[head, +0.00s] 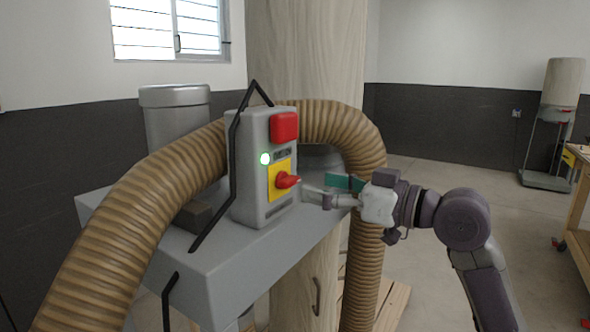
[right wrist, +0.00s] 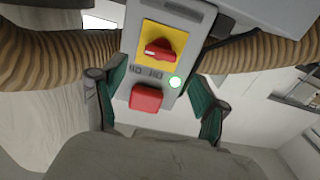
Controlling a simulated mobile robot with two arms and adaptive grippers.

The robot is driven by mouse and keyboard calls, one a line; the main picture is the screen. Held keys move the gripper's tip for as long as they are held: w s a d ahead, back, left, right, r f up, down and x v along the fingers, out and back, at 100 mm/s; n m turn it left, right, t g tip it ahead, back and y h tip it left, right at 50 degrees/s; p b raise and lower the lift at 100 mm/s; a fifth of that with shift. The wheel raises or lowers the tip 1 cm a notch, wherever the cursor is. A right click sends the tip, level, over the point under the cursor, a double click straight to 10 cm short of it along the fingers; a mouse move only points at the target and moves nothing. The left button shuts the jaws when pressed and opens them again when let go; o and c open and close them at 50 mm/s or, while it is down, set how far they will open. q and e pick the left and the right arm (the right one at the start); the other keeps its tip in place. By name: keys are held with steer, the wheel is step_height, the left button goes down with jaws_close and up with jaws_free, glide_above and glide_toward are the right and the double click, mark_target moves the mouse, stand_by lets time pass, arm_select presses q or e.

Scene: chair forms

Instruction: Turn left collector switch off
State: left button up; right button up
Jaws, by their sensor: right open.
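The collector switch is a red knob (head: 287,180) on a yellow plate (head: 273,182), on the front of a grey control box (head: 262,212). In the right wrist view the knob (right wrist: 158,49) lies between and beyond the open green-padded fingers (right wrist: 155,95); contact is not clear. The lamp (right wrist: 175,82) glows there too. My left gripper is out of view.
Thick ribbed brown hoses (head: 150,225) arch around the box on both sides. A black bent bar (head: 234,160) runs beside the box. The grey collector housing (head: 225,268) lies below. Another collector (head: 560,85) and a workbench (head: 579,205) stand at the right; floor between is clear.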

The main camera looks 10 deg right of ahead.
mark_target(294, 181)
steer(key=p+x, duration=0.1)
steer(key=x, duration=0.4)
steer(key=shift+w+p, duration=0.15)
steer(key=shift+p, duration=0.15)
steer(key=shift+w+a, duration=0.25)
steer(key=shift+a, duration=0.1)
steer(key=c, duration=1.2)
